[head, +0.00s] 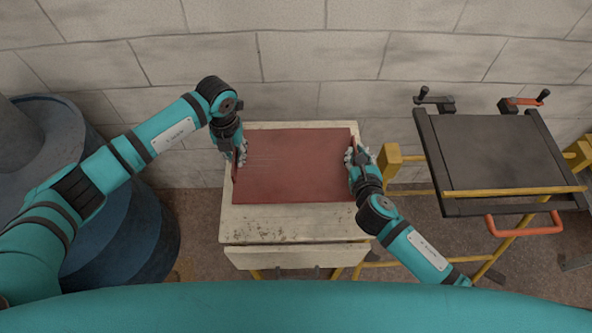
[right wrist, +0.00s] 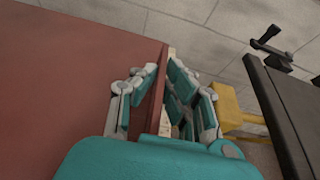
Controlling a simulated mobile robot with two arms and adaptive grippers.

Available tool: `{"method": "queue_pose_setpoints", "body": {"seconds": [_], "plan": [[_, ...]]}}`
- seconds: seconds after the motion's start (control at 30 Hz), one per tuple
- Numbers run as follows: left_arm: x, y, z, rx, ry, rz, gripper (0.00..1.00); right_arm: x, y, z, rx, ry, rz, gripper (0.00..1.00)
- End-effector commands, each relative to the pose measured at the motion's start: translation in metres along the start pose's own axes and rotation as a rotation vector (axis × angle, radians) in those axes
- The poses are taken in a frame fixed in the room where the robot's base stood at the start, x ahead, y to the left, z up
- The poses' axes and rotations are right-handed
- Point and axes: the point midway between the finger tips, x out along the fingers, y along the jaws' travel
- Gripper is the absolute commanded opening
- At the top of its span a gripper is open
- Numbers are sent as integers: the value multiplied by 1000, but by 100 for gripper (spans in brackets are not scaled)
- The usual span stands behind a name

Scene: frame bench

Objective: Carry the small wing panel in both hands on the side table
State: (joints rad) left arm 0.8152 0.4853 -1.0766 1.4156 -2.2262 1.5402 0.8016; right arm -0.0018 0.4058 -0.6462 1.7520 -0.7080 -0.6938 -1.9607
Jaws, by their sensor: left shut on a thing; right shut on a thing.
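The small wing panel (head: 292,165) is a flat dark red rectangle. In the head view it is over the top of the pale side table (head: 290,223); I cannot tell whether it touches the tabletop. My left gripper (head: 238,152) is shut on the panel's left edge. My right gripper (head: 355,157) is shut on its right edge. In the right wrist view the fingers (right wrist: 150,105) stand on both sides of a raised lip of the panel (right wrist: 70,75). The table's far and front rims show around the panel.
A dark frame bench (head: 500,150) with yellow legs, clamps and an orange handle stands at the right. A large blue drum (head: 125,235) stands at the left. A block wall (head: 300,55) closes off the back.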

Motion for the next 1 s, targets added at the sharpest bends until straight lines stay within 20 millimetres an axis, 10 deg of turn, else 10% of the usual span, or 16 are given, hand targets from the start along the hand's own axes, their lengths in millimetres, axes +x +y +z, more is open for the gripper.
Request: {"method": "queue_pose_setpoints", "body": {"seconds": [1.0], "plan": [[39, 0, 1, -1, -2, -1, 0, 16, 0, -35, 0, -4, 0, 0]]}}
